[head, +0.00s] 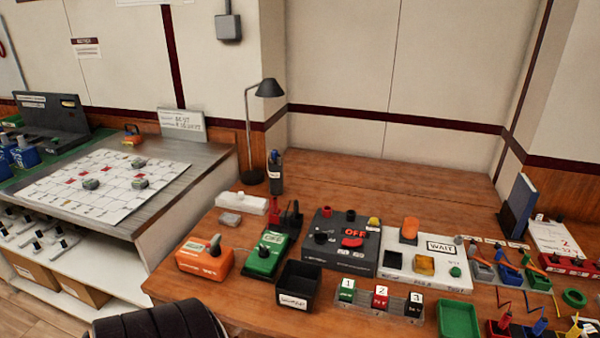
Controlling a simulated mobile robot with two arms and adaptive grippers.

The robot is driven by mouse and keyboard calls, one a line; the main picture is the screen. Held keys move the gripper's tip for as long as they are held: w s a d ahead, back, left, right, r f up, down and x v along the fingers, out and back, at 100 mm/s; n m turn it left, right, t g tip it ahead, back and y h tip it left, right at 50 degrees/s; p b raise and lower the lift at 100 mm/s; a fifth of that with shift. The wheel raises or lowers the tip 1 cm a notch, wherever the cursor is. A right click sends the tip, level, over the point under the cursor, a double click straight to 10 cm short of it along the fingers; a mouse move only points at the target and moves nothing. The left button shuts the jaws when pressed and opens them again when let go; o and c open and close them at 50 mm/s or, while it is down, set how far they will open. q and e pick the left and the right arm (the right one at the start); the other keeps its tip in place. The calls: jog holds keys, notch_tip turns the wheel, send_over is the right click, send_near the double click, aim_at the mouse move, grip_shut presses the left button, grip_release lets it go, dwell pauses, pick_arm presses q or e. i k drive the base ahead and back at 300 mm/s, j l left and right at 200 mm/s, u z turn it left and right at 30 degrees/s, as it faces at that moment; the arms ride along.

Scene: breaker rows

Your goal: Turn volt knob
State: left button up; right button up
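Neither of my grippers shows in the head view. No readable label here marks a knob as the volt knob, so I cannot tell which one it is. An orange box (200,262) with a grey lever-like knob (214,243) on top sits at the left of the wooden bench. Behind and right of that, a black panel (345,262) carries a red knob (352,242), a black knob (321,238) and a red "OFF" label.
A white panel marked "WAIT" (432,272), a black bin (298,288), numbered blocks (380,296) and a green tray (459,319) crowd the bench front. A lamp (268,90) and a dark bottle (275,175) stand behind. The bench's back (400,185) is clear.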

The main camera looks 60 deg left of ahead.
aim_at(320, 238)
jog(key=u, duration=1.45)
jog(key=j+u, duration=0.15)
jog(key=j, duration=0.85)
jog(key=i+j+u, duration=0.15)
jog(key=j, duration=0.8)
jog(key=k, duration=0.05)
